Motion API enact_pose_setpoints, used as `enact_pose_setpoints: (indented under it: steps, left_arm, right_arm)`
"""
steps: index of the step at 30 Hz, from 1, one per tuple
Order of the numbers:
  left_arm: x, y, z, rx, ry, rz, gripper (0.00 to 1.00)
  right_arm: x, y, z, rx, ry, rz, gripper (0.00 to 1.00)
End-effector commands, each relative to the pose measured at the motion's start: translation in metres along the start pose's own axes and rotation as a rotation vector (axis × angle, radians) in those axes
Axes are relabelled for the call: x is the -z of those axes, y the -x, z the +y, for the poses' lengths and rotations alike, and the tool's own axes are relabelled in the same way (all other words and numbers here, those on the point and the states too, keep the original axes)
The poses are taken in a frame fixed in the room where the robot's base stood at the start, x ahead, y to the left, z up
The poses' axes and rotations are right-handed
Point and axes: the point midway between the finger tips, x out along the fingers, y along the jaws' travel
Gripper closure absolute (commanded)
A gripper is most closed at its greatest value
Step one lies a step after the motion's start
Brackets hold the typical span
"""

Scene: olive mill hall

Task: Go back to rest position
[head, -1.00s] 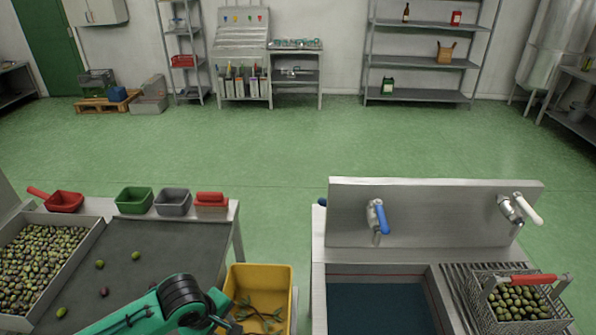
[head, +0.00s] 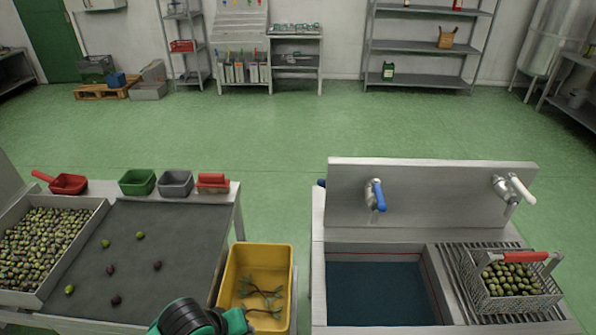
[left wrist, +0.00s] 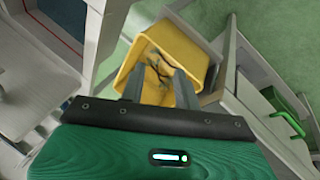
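My left arm shows at the bottom of the head view, but its gripper is not clear there. In the left wrist view my left gripper (left wrist: 160,88) has its two fingers apart with nothing between them. Beyond the fingers is the yellow bin (left wrist: 198,52), with twigs (left wrist: 160,66) inside. The yellow bin (head: 229,280) also stands between the sorting table and the sink in the head view, with several leafy twigs (head: 262,296) in it. My right gripper is in neither view.
The sorting table (head: 185,225) holds an olive tray (head: 75,255), several loose olives and small tubs. The sink (head: 375,290) has a raised back panel with two taps. A wire basket of olives (head: 495,303) stands at its right. Open green floor lies beyond.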

Motion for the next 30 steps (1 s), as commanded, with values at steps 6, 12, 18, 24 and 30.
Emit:
enact_pose_setpoints:
  steps: [6,12,18,24,30]
  left_arm:
    - [-0.029,0.012,-0.026,0.013,-0.223,0.042,0.68]
    - [-0.049,0.026,-0.068,0.103,-0.393,0.060,0.68]
    - [-0.066,0.039,-0.106,0.197,-0.506,0.039,0.68]
    - [-0.084,0.051,-0.141,0.285,-0.596,-0.005,0.68]
    - [-0.080,-0.005,-0.153,0.282,-0.595,-0.021,0.68]
  right_arm:
    - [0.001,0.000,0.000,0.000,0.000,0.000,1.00]
    - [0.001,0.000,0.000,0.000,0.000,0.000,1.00]
    - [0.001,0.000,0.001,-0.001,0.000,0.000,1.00]
    - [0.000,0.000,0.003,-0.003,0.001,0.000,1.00]
    - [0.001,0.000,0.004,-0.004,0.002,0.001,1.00]
